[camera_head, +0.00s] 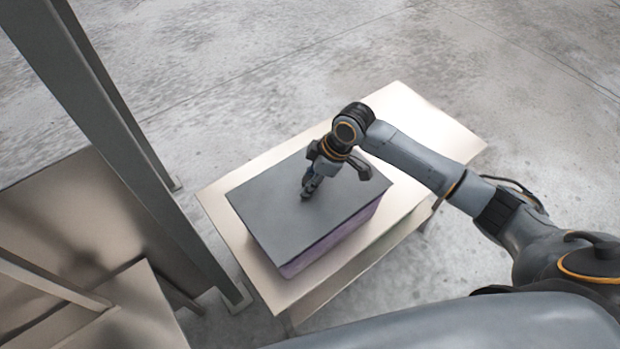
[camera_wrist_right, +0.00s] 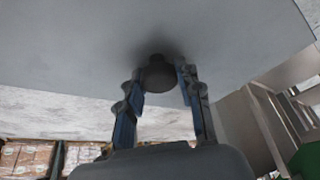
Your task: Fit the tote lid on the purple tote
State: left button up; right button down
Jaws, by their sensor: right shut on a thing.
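The tote lid (camera_head: 270,205) is a flat dark grey panel lying over the top of the purple tote (camera_head: 335,236). Its edges look roughly in line with the tote's sides. I cannot tell whether it sits fully down all round. My right gripper (camera_head: 307,190) points down at the middle of the lid. In the right wrist view, the right gripper (camera_wrist_right: 160,86) is shut on the lid's dark round knob, with a finger on each side, and the grey lid (camera_wrist_right: 90,40) fills the upper part. The tote's inside is hidden. My left gripper is out of view.
The tote stands on a pale table (camera_head: 420,116) with bare room at the upper right. A grey metal post (camera_head: 120,150) rises left of the table. A metal bench (camera_head: 140,315) is at lower left. Stacked boxes (camera_wrist_right: 25,158) show in the wrist view.

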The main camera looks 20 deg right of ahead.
jog(key=shift+f, duration=0.3)
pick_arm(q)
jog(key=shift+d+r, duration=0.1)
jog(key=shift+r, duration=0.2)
pick_arm(e)
jog(key=shift+f, duration=0.1)
jog(key=shift+f, duration=0.1)
jog(key=c, duration=0.9)
grip_release()
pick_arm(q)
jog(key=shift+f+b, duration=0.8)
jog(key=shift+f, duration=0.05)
pick_arm(e)
jog(key=v, duration=1.2)
